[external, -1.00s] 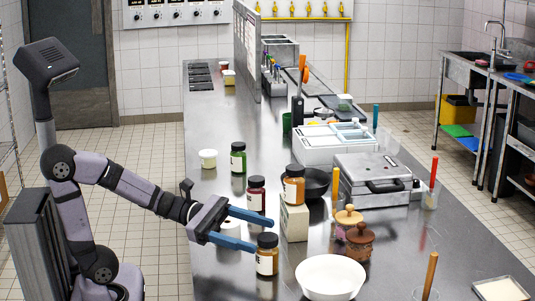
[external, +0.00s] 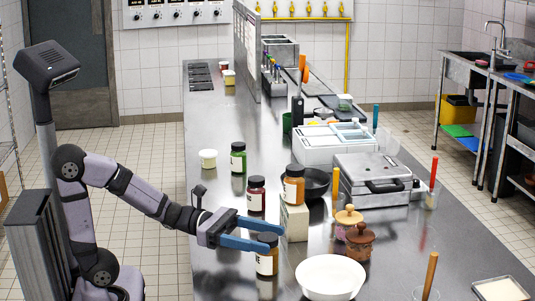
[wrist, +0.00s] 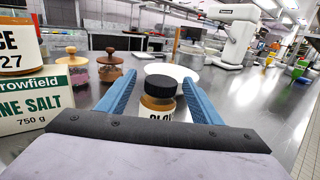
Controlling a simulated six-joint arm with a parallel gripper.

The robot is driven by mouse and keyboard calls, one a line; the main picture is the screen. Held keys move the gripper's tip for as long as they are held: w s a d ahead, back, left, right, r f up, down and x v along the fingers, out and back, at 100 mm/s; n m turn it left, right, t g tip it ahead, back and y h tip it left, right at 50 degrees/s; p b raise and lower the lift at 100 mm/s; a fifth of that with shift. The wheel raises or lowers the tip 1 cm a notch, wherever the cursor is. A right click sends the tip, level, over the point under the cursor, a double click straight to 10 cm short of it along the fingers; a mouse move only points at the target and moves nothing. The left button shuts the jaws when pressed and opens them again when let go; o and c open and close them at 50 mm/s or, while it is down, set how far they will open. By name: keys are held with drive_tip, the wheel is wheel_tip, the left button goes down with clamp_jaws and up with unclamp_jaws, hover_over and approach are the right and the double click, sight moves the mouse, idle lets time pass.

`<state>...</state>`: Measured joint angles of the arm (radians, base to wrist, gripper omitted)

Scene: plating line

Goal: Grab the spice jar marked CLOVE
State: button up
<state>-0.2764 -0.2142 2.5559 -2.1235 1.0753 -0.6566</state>
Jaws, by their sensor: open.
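A jar with a black lid and orange-brown contents (external: 267,262) stands upright on the steel counter. My gripper (external: 277,238) is open around the jar's upper part, in the wrist view (wrist: 161,88) with a gap on the left. I cannot tell whether the right finger touches it. Nothing is held.
A salt box (external: 294,223) with an orange jar (external: 293,188) on top stands just beyond. A red jar (external: 257,194) and a green jar (external: 238,160) stand farther back. A white bowl (external: 330,278) and wooden-lidded pots (external: 359,242) are close on the right.

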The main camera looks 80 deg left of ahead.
sight(276, 240)
drive_tip(key=shift+w+d, duration=0.1)
drive_tip(key=shift+x, duration=2.5)
drive_tip(key=c, duration=1.3)
